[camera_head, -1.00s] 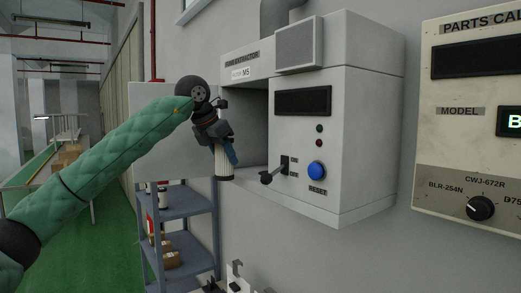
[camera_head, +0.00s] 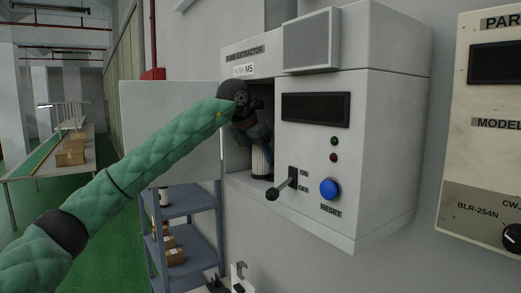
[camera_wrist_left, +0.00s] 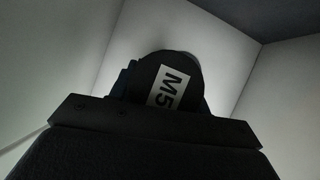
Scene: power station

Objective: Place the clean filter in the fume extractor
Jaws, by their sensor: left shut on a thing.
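The fume extractor (camera_head: 385,150) is a white wall-mounted box with an open compartment at its left, labelled FILTER M5, and its door (camera_head: 165,125) stands open to the left. My left gripper (camera_head: 258,150) is inside the compartment opening, shut on the clean filter (camera_head: 262,160), a pale ribbed cylinder held upright. In the left wrist view the filter's dark round top (camera_wrist_left: 185,75) shows a white label reading M5, with the compartment's pale walls around it. The filter's bottom is partly hidden behind the compartment edge, so I cannot tell whether it touches the floor. My right gripper is not in view.
A black lever (camera_head: 285,184) marked ON and OFF and a blue RESET button (camera_head: 329,188) are on the extractor's front, just right of the opening. A blue-grey shelf (camera_head: 188,205) stands below the door. A parts calibrator panel (camera_head: 490,130) is at the right.

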